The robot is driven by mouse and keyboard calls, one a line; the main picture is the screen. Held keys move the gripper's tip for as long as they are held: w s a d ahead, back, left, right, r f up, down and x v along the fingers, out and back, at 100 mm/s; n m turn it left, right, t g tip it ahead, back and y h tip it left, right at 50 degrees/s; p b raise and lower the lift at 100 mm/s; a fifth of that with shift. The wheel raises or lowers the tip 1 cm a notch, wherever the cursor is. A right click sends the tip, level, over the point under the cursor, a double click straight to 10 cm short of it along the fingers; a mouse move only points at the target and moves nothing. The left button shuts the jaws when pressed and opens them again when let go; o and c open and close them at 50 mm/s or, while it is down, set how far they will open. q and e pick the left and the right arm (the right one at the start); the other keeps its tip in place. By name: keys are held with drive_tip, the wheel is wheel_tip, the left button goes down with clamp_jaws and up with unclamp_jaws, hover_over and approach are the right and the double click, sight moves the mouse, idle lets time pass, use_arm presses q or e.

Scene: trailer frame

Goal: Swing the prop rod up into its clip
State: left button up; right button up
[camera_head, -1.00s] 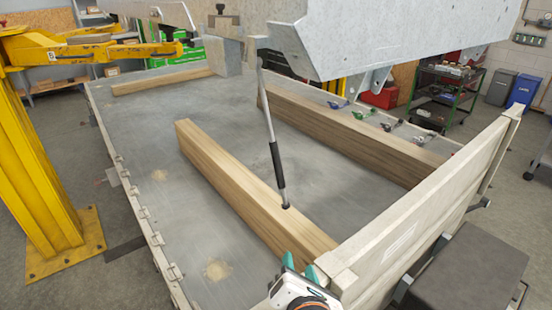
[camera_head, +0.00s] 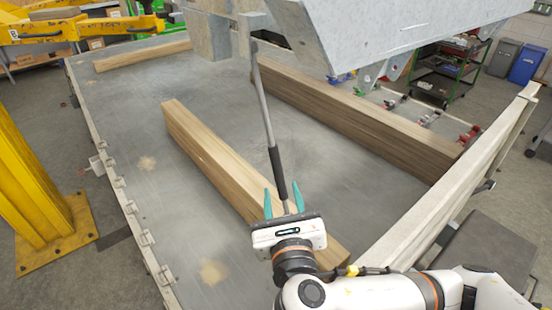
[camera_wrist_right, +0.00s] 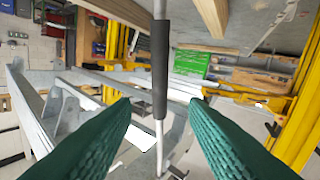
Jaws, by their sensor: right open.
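The prop rod (camera_head: 263,105) is a thin grey rod with a black sleeve (camera_head: 278,172) on its lower part. It hangs slightly tilted from under the raised grey metal panel. My right gripper (camera_head: 283,198) is open, its teal fingers on either side of the rod's lower end in the head view. In the right wrist view the rod's black sleeve (camera_wrist_right: 160,70) shows upright in the gap between the open fingers (camera_wrist_right: 160,105), apart from both. How deep it sits between them I cannot tell. I cannot make out the clip for certain. My left gripper is not in view.
The grey metal panel (camera_head: 400,30) hangs over the flat bed (camera_head: 215,125). A near timber beam (camera_head: 205,155) lies under my right gripper, and a longer beam (camera_head: 350,115) lies farther right. A pale side board (camera_head: 455,185) edges the bed. A yellow post (camera_head: 30,180) stands at left.

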sight(277, 170)
drive_tip(key=w, duration=0.1)
drive_tip(key=w+p, duration=0.1)
drive_tip(key=w, duration=0.3)
drive_tip(key=shift+w+r+p, duration=0.15)
drive_tip(key=shift+r+p, duration=0.1)
drive_tip(key=shift+p, duration=0.05)
drive_tip(key=w, duration=0.3)
drive_tip(key=shift+w+a+f+p, duration=0.1)
drive_tip(key=shift+w+f+p, duration=0.15)
drive_tip(key=shift+w+p, duration=0.15)
drive_tip(key=shift+c, duration=0.7)
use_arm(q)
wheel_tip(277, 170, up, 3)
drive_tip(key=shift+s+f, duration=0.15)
use_arm(e)
clamp_jaws()
